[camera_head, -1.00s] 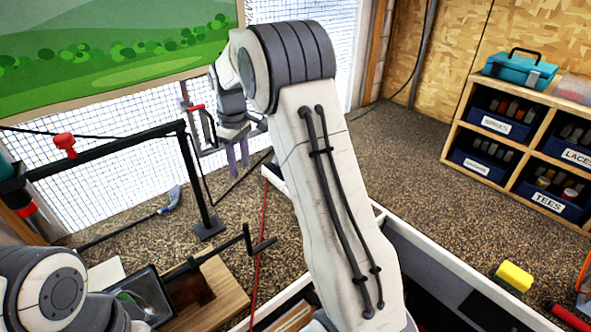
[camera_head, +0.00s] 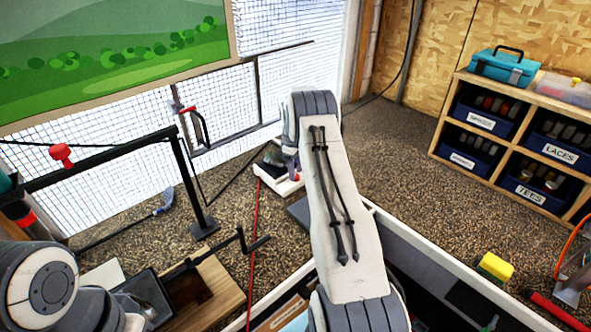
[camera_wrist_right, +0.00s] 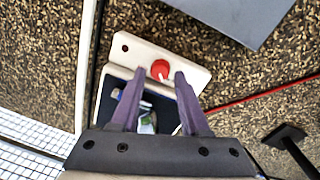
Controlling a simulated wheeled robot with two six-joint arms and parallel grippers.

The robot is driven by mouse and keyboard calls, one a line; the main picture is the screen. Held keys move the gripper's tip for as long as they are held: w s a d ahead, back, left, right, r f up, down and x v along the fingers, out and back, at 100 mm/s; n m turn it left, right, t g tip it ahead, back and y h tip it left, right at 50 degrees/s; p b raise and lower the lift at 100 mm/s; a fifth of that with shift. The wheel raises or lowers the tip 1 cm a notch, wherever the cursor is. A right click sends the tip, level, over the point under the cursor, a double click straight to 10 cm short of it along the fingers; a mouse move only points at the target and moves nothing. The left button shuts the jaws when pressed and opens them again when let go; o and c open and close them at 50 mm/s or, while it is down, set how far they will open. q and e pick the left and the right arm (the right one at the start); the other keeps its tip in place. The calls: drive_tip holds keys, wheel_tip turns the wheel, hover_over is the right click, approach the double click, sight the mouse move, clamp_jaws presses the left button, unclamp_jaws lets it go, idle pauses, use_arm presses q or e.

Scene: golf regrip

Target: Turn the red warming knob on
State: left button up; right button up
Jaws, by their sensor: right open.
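The red knob (camera_wrist_right: 160,69) sits on the flat end of a white housing (camera_wrist_right: 193,72) on the floor. In the head view a small bit of the knob (camera_head: 296,177) shows beside my gripper, and the housing (camera_head: 266,178) stands near the mesh. My right gripper (camera_wrist_right: 158,76) is open, its two purple fingers pointing at the knob, one on each side of it in the picture. Whether they touch it I cannot tell. In the head view the right gripper (camera_head: 291,164) is partly hidden behind my right arm. My left gripper is out of view.
A red cord (camera_head: 255,230) runs over the gravel-like floor from near the housing. A grey plate (camera_wrist_right: 230,18) lies near it. A black stand (camera_head: 203,224) is at the left.

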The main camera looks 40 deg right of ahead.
drive_tip(key=shift+f, duration=0.7)
clamp_jaws()
